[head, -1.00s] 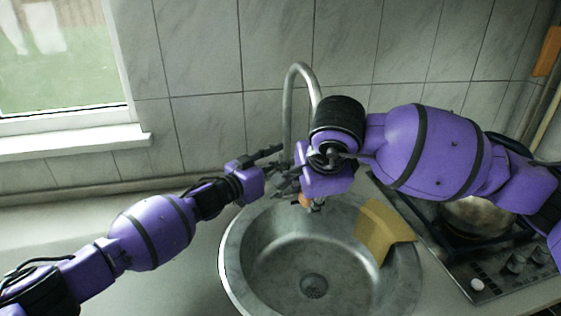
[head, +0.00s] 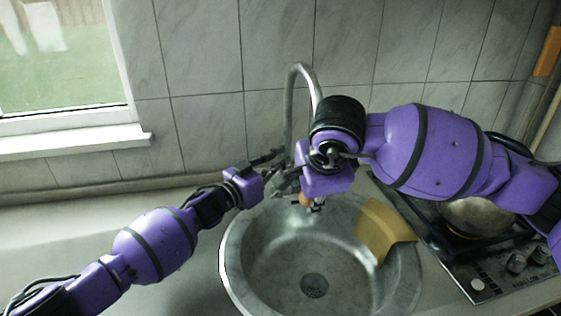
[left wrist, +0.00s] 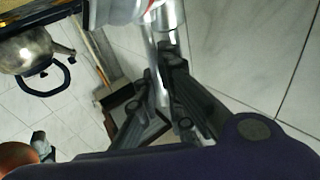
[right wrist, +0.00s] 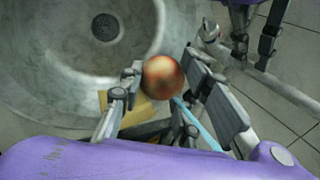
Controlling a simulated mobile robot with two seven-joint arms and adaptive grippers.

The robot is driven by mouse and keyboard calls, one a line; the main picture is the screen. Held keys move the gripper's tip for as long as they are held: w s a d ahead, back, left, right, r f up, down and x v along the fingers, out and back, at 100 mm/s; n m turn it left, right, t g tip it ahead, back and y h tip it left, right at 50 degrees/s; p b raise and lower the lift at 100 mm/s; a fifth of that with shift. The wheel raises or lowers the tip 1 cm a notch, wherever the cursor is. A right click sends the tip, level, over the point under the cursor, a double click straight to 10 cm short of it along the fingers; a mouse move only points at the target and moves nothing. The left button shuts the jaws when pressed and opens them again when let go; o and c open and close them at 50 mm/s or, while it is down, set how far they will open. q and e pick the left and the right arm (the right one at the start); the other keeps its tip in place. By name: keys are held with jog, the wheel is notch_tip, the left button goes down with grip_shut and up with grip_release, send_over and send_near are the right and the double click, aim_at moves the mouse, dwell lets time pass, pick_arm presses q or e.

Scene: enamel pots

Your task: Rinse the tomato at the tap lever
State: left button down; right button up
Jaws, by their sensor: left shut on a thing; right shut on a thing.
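The red-brown tomato (right wrist: 162,77) is held between the fingers of my right gripper (right wrist: 163,80), over the sink bowl. In the head view only a small orange part of the tomato (head: 305,199) shows below my right gripper. The grey metal tap (head: 290,105) rises behind the sink and its spout arches over. My left gripper (head: 276,160) is at the tap's base, left of my right gripper. In the left wrist view its fingers (left wrist: 160,85) close around a shiny metal part of the tap, which looks like the lever; my grippers partly hide it in the head view.
The round steel sink (head: 232,270) has a drain at its bottom. A yellow cloth (head: 384,230) hangs over its right rim. A stove (head: 500,275) with a metal pot (head: 468,216) stands at the right. The counter (head: 190,285) left of the sink is clear. A pale blue strip shows beside the tomato.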

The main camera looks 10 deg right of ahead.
pick_arm(q)
jog(key=shift+s, duration=0.1)
jog(key=c, duration=1.9)
grip_release()
jog(key=shift+o, duration=0.2)
jog(key=shift+a, duration=0.1)
jog(key=v, duration=1.2)
jog(key=shift+s+f, duration=0.1)
jog(key=shift+f, duration=0.05)
